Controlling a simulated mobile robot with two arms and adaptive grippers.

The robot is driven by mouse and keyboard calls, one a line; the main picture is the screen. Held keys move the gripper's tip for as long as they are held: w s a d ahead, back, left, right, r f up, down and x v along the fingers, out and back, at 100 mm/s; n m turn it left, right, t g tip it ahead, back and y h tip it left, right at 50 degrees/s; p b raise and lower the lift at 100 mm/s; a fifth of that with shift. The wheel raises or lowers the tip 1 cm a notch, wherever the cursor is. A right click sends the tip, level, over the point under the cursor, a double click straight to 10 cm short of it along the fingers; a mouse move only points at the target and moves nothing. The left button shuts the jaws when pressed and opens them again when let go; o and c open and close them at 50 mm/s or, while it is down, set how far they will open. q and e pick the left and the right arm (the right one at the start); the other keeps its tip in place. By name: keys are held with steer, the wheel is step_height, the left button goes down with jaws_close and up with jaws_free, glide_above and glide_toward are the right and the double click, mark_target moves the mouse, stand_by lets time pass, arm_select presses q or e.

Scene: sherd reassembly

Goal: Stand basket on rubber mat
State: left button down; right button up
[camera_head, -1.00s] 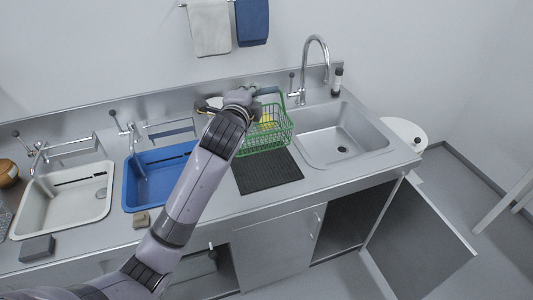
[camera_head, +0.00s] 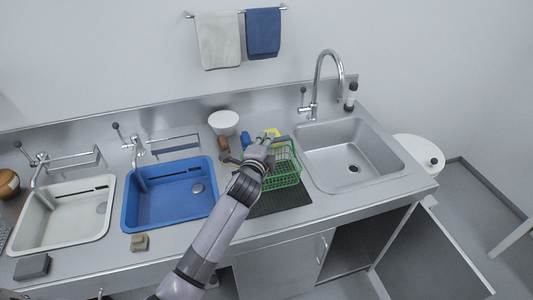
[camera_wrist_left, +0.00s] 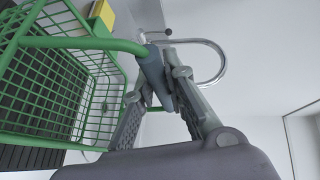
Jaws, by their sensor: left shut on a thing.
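The green wire basket (camera_head: 286,172) is at the back part of the black ribbed rubber mat (camera_head: 280,203) and hides some of it. I cannot tell whether the basket touches the mat. My left gripper (camera_head: 262,150) is at the basket's upper left side. In the left wrist view, its fingers (camera_wrist_left: 160,88) are shut on the blue-grey grip of the green handle. The basket (camera_wrist_left: 45,95) hangs or stands to the left there, with the dark mat (camera_wrist_left: 25,85) behind its wires. My right gripper is not in view.
A yellow item (camera_head: 273,132), a blue item (camera_head: 245,138) and a brown item (camera_head: 223,144) are behind the gripper, near a white bowl (camera_head: 223,122). The blue basin (camera_head: 165,200) lies left and the steel sink (camera_head: 350,160) right. A tall faucet (camera_head: 318,80) stands behind the sink.

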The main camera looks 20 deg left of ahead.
arm_select(q)
steer(key=shift+s+f, duration=0.1)
steer(key=shift+f, duration=0.1)
step_height(320, 180, down, 4)
steer(key=shift+f, duration=0.15)
steer(key=c, duration=1.6)
jaws_free()
steer(key=shift+f, duration=0.15)
